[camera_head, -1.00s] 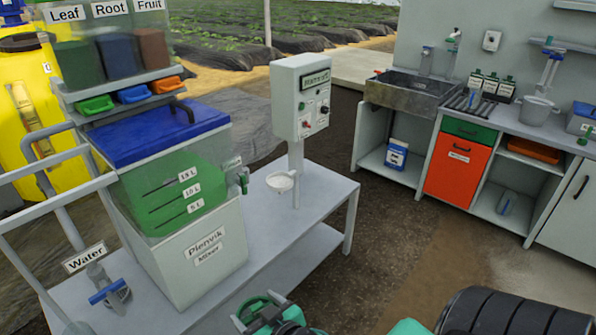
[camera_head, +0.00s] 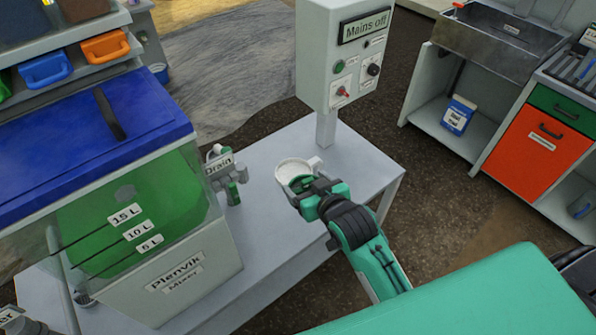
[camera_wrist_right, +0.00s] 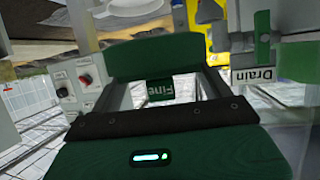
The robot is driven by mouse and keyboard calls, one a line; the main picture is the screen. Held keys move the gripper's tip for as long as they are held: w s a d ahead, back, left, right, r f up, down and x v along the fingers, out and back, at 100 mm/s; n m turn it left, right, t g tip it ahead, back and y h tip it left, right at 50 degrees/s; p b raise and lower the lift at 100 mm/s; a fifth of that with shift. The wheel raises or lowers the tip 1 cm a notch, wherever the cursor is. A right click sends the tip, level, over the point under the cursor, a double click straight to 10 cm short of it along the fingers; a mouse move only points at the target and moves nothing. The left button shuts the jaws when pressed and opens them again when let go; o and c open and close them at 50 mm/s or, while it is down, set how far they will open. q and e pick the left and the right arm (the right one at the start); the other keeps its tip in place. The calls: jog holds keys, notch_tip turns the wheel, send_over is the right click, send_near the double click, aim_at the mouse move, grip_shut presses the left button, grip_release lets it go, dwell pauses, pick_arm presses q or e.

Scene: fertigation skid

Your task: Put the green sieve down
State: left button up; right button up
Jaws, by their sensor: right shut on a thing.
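My right gripper (camera_head: 310,190) reaches over the grey bench and is shut on the green sieve (camera_wrist_right: 160,90), whose green part marked "Fine" shows between the fingers in the right wrist view. In the head view the gripper hides most of the sieve; only a little green shows at the fingertips. A white round dish (camera_head: 284,169) with a short handle is right beside and partly behind the fingertips. I cannot tell whether the sieve touches the dish or the bench. My left gripper is not in view.
The grey bench top (camera_head: 256,214) is clear in front of the drain valve (camera_head: 232,192). The mixer tank (camera_head: 185,275) with its blue lid stands left. The control box (camera_head: 345,60), reading "Mains off", stands on a post behind the dish. A sink (camera_head: 490,45) is at the far right.

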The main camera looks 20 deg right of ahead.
jog(key=w+d+r+n+y, duration=0.1)
jog(key=w+r, duration=0.3)
jog(key=w, duration=0.4)
jog(key=w+r+n+y, duration=0.1)
jog(key=w+r+y, duration=0.1)
jog(key=w+r, duration=0.35)
jog(key=f, duration=0.5)
jog(key=w+f, duration=0.1)
jog(key=f, duration=1)
jog(key=shift+w+d+f, duration=0.15)
jog(key=shift+w+d, duration=0.05)
jog(key=shift+w, duration=0.2)
notch_tip(320, 180, down, 4)
jog(key=shift+f+p, duration=0.1)
jog(key=shift+p, duration=0.2)
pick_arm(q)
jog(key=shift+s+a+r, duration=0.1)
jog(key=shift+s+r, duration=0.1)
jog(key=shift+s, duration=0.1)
